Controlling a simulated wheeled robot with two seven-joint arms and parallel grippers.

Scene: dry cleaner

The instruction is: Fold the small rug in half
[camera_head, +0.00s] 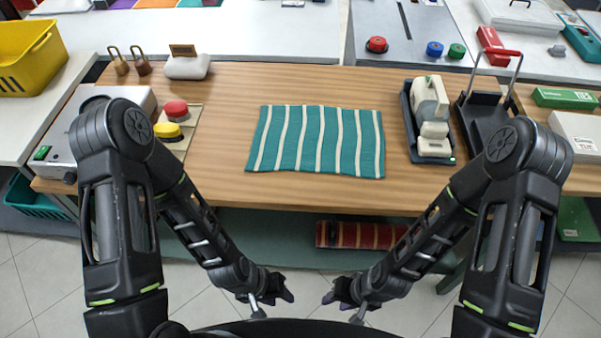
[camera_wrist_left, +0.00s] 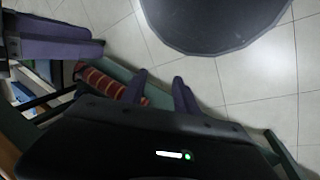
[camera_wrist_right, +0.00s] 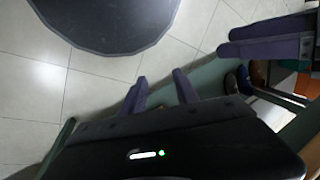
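The small rug (camera_head: 328,143) is teal with several cream stripes. It lies flat and spread out on the wooden table (camera_head: 240,100), near the front edge, in the head view. My left gripper (camera_head: 268,296) is low in front of the table, below and nearer than the rug. Its two fingers stand apart and empty in the left wrist view (camera_wrist_left: 159,80). My right gripper (camera_head: 343,296) is beside it, also low in front of the table. Its fingers stand apart and empty in the right wrist view (camera_wrist_right: 159,80). Neither gripper touches the rug. The wrist views do not show the rug.
Red and yellow buttons (camera_head: 174,120), padlocks (camera_head: 130,63) and a white holder (camera_head: 188,66) stand left of the rug. A tray (camera_head: 410,118) with a cream device (camera_head: 433,115) and a black stand (camera_head: 482,115) are to the right. A red striped roll (camera_head: 360,235) lies below the table.

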